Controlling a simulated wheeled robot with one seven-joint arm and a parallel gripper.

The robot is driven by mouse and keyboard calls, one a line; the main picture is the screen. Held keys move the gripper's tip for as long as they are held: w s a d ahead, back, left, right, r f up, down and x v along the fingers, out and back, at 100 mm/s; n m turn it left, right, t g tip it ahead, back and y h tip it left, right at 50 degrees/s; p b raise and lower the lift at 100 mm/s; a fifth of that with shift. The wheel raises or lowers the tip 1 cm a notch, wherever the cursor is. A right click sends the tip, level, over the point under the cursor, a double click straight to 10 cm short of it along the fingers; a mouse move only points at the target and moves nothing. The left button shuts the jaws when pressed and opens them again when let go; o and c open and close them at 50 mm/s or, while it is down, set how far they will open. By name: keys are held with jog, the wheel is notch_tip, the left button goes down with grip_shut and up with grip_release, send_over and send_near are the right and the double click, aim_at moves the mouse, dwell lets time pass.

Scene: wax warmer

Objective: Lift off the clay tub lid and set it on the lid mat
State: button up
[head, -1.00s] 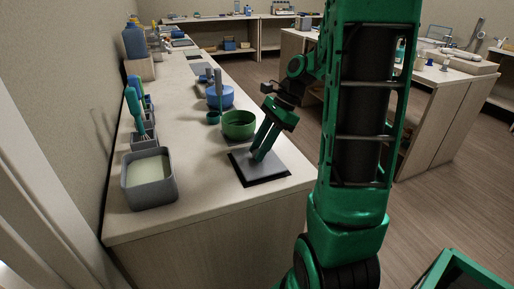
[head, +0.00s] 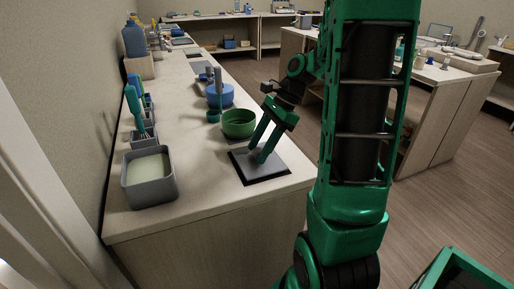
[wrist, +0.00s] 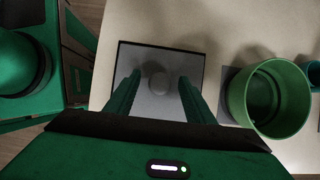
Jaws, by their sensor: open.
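The grey square lid (head: 270,168) lies flat on the dark lid mat (head: 246,184) near the counter's front right edge. In the wrist view the lid (wrist: 150,57) has a round knob (wrist: 158,82) at its middle, and a thin dark rim of the mat shows around it. My gripper (head: 260,155) is open over the lid, its green fingers apart on either side of the knob; the same shows in the wrist view (wrist: 159,78). The grey clay tub (head: 150,192) stands uncovered at the left, with pale clay inside.
A green bowl (head: 238,124) stands just behind the mat, with a small teal cup (head: 213,116) and a blue round container (head: 221,95) behind it. Tool holders (head: 143,138) line the wall behind the tub. The counter between tub and mat is clear.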

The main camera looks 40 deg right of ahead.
jog(key=shift+d+r, duration=0.1)
jog(key=shift+r, duration=0.05)
jog(key=v, duration=0.7)
jog(key=shift+r, duration=0.3)
dwell(1.5)
jog(key=shift+s+d, duration=0.1)
